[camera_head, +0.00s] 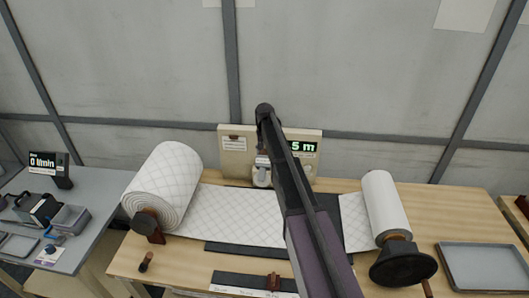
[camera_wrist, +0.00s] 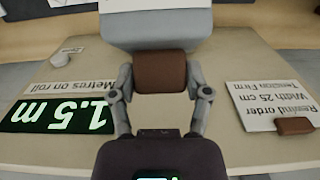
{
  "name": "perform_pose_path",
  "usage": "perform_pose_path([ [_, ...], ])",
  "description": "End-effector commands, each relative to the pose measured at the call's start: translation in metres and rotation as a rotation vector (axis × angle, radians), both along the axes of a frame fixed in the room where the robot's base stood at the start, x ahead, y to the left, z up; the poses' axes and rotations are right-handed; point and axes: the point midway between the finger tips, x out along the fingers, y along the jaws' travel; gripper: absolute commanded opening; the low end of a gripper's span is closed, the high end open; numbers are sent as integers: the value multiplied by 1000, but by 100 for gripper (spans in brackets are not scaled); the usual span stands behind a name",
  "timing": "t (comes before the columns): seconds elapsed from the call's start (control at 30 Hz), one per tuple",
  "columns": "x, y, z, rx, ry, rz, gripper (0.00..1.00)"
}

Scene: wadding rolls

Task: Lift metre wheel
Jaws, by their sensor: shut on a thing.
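The metre wheel's counter panel (camera_head: 235,143) stands at the back of the wooden table, behind the white quilted wadding (camera_head: 235,213). Its green display (camera_head: 302,146) is partly hidden by my arm; in the wrist view the display (camera_wrist: 60,115) appears upside down and reads 1.5 m. My gripper (camera_wrist: 160,88) is shut on a brown grip (camera_wrist: 160,66), with a finger on each side. A pale grey part (camera_wrist: 155,30) adjoins the grip. My arm hides part of the mechanism in the head view. I cannot tell whether the wheel touches the wadding.
A large wadding roll (camera_head: 165,182) is at left and a slimmer roll (camera_head: 386,203) at right, beside a dark crank disc (camera_head: 403,263). A grey tray (camera_head: 485,265) lies at far right. A side bench (camera_head: 85,218) with instruments is at left. An order card (camera_wrist: 268,105) shows on the panel.

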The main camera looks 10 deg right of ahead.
Motion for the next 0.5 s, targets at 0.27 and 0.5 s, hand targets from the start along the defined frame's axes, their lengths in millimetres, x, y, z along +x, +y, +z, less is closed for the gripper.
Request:
perform_pose_path([
  [0.27,2,0,0,0,-4,0,97],
  [0.5,1,0,0,0,-2,0,97],
])
